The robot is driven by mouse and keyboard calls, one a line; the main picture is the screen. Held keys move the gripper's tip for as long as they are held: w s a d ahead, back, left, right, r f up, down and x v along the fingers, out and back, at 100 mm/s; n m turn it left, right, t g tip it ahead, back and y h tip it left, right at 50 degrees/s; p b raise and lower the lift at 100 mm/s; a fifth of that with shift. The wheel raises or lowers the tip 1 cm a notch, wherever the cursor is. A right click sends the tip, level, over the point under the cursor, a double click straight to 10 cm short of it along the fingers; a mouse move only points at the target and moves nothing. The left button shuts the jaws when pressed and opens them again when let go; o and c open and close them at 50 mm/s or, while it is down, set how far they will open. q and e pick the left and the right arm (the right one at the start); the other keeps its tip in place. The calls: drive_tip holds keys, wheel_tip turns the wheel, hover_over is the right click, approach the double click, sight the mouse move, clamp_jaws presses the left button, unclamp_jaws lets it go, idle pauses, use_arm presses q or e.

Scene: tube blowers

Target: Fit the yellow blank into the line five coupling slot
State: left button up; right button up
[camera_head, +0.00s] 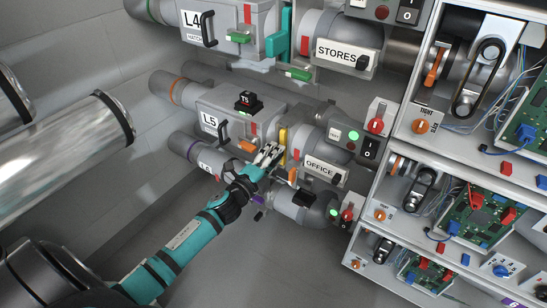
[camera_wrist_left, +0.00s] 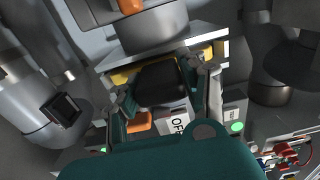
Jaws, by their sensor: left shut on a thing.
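The yellow blank (camera_head: 283,138) stands as a narrow upright strip at the coupling slot of line five, between the L5 housing (camera_head: 209,122) and the grey pipe part on its right. My left gripper (camera_head: 270,154) reaches it from the lower left. In the left wrist view, the left gripper (camera_wrist_left: 163,84) is shut on the blank's black grip (camera_wrist_left: 158,80). The blank's yellow edges (camera_wrist_left: 221,49) show on both sides behind a pale plate edge. How deep the blank sits in the slot is hidden. My right gripper is in neither view.
Line L4 (camera_head: 193,22), with a teal blank (camera_head: 278,42), runs above; L6 (camera_head: 205,168) runs below. The OFFICE sign (camera_head: 321,168) and a red knob (camera_head: 376,126) are close on the right. Shelves with circuit boards (camera_head: 478,218) fill the right side. The floor below is clear.

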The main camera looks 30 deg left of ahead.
use_arm(q)
drive_tip(key=o, duration=1.4)
drive_tip(key=shift+f, duration=0.1)
drive_tip(key=shift+s, duration=0.25)
drive_tip(key=s, duration=1.1)
drive_tip(key=shift+s+a, duration=0.2)
drive_tip(key=shift+a, duration=0.25)
